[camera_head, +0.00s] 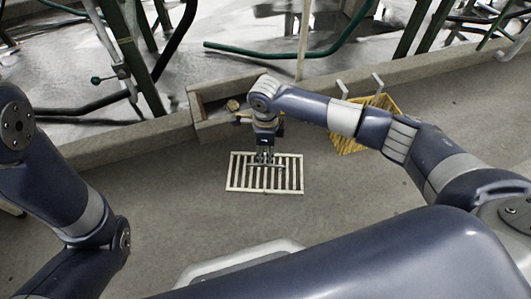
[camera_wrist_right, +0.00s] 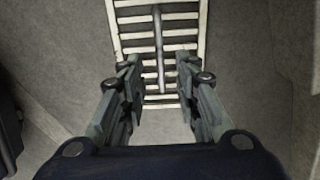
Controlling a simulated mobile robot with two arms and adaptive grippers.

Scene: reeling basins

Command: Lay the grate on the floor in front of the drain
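The grate (camera_head: 291,175) is a pale rectangular frame with parallel slats. It appears to lie flat on the grey floor, just in front of the boxed drain opening (camera_head: 212,98) in the low curb. In the right wrist view the grate (camera_wrist_right: 182,40) fills the top middle, with a thin grey bar handle (camera_wrist_right: 158,50) along it. My right gripper (camera_head: 265,158) is over the grate's far half. In the right wrist view its fingers (camera_wrist_right: 158,80) are spread apart, either side of the handle's line, with clear gaps. My left gripper is outside both views.
A yellow slatted crate (camera_head: 350,140) stands against the curb on the right, partly behind my right arm. The low curb (camera_head: 130,136) runs across, with green frames and pipes and wet floor beyond. Floor left of the grate is clear.

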